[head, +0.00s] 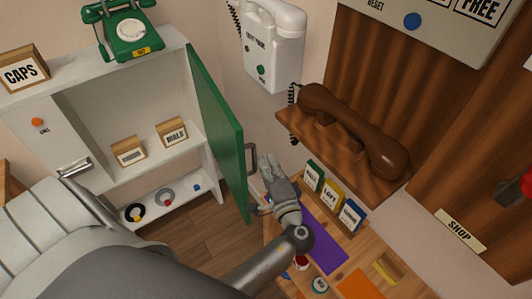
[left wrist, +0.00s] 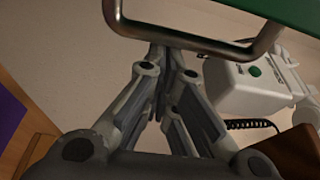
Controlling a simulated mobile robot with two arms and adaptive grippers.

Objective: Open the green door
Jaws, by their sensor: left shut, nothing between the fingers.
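The green door (head: 222,128) stands swung out from the white cabinet (head: 120,92), with the shelves behind it in view. Its metal handle (head: 251,160) is on the right-hand face of the door. My left gripper (head: 268,163) is just right of the handle, fingers shut with nothing between them. In the left wrist view, the handle (left wrist: 190,50) crosses just at the tips of my left gripper (left wrist: 170,58), and a strip of the green door (left wrist: 270,12) shows above. I cannot tell whether fingers and handle touch. My right gripper is not in view.
A green dial phone (head: 128,28) stands on the cabinet top. A white wall phone (head: 270,45) and a brown handset (head: 355,130) on a wooden shelf are right of the door. Below my gripper is a wooden bench with small boxes (head: 331,196) and a purple mat (head: 322,240).

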